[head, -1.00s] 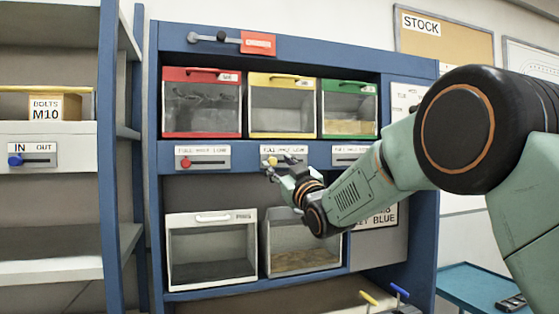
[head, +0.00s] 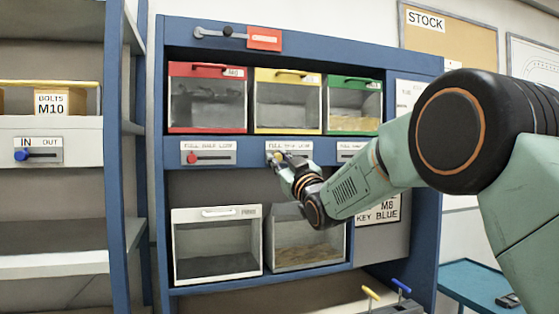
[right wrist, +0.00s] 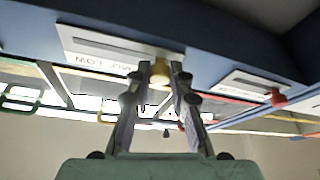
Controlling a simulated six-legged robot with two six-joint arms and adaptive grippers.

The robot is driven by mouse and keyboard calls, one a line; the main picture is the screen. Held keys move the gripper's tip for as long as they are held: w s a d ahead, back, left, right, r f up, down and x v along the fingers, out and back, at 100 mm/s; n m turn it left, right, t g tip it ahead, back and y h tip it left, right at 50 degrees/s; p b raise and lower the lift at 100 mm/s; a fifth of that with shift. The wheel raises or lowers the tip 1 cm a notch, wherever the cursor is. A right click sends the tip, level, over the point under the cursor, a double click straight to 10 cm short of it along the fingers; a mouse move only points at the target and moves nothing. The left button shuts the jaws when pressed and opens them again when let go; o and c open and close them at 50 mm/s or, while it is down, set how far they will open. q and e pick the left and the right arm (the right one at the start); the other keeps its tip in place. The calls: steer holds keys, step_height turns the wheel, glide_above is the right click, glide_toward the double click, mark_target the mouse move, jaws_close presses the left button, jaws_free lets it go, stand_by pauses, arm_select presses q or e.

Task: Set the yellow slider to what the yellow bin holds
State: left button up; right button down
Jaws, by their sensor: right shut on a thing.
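The yellow bin (head: 287,120) is the middle one of the top row in the head view. Its clear front shows a plain grey inside, and I see no contents in it. The yellow slider (head: 290,146) sits on the blue rail below it, under a label reading FULL, HALF, LOW. Its yellow knob (right wrist: 160,68) is near the FULL end, at the left in the head view. My right gripper (head: 281,163) is shut on this knob; in the right wrist view the fingers (right wrist: 160,78) stand on either side of it. My left gripper is not in view.
The red slider (head: 208,153) is to the left, its knob also toward FULL. The green bin (head: 353,122) to the right holds a tan layer. My right forearm partly covers the third slider's plate. Two lower bins (head: 215,265) stand beneath the rail.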

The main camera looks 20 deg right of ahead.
mark_target(305, 152)
steer(key=shift+d, duration=0.1)
steer(key=shift+a, duration=0.2)
steer(key=shift+d, duration=0.1)
steer(key=d, duration=0.8)
steer(key=shift+w+d, duration=0.1)
steer(key=shift+d, duration=0.2)
steer(key=shift+a+r, duration=0.15)
steer(key=shift+a, duration=0.15)
steer(key=c, duration=1.3)
jaws_free()
steer(key=shift+d, duration=0.35)
steer(key=shift+o, duration=0.5)
steer(key=shift+a, duration=0.2)
